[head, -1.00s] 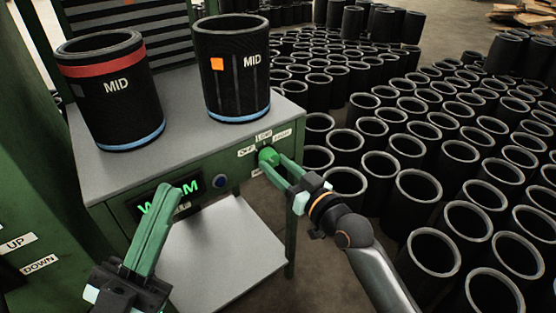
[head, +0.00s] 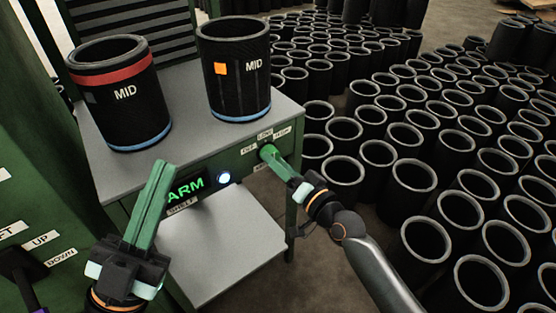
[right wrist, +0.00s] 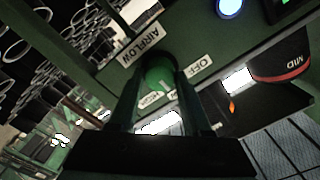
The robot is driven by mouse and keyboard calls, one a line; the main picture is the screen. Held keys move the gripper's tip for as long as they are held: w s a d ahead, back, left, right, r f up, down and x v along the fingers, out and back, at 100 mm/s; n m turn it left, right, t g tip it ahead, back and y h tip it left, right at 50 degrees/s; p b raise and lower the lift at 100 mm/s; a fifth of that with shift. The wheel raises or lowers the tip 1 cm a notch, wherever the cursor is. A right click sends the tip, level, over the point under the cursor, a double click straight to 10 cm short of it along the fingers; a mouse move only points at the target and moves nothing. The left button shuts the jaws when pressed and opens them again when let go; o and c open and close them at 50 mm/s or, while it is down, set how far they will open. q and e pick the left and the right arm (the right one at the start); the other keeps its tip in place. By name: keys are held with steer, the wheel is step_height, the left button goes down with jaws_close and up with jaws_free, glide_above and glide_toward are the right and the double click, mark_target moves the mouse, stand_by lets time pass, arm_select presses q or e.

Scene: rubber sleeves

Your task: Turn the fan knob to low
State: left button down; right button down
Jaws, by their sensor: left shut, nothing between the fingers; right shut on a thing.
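The green fan knob (head: 266,151) sits on the front panel of the green bench, among OFF, LOW and HIGH labels. My right gripper (head: 272,157) is shut on it. In the right wrist view the knob (right wrist: 157,76) is between the two fingers, below the AIRFLOW label (right wrist: 140,45) and beside the OFF label (right wrist: 197,66). A small pale mark shows on its face; the fingers partly hide the labels below, so I cannot tell its exact setting. My left gripper (head: 160,172) is shut and empty, in front of the panel's left part.
Two black sleeves marked MID stand on the bench top (head: 185,143), one with a red band (head: 120,100), one with an orange patch (head: 235,85). A lit button (head: 223,177) and a green display (head: 186,187) are left of the knob. Many sleeves crowd the floor at right.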

arm_select(q)
steer(key=shift+w+f+n+y, duration=0.3)
steer(key=shift+w+f, duration=0.15)
steer(key=shift+f, duration=0.1)
arm_select(e)
steer(key=shift+c, duration=1.8)
jaws_free()
arm_select(q)
steer(key=shift+s+r, duration=0.1)
steer(key=w+f+n+g+y+p, duration=0.1)
steer(key=w+f+n+y, duration=0.1)
steer(key=f+y, duration=0.1)
steer(key=w+a+f+n+g+y+p, duration=0.1)
steer(key=w+f+n+y, duration=0.2)
steer(key=f, duration=0.3)
steer(key=shift+f, duration=0.3)
arm_select(e)
steer(key=v, duration=1.2)
steer(key=shift+s+d, duration=0.15)
steer(key=shift+s, duration=0.05)
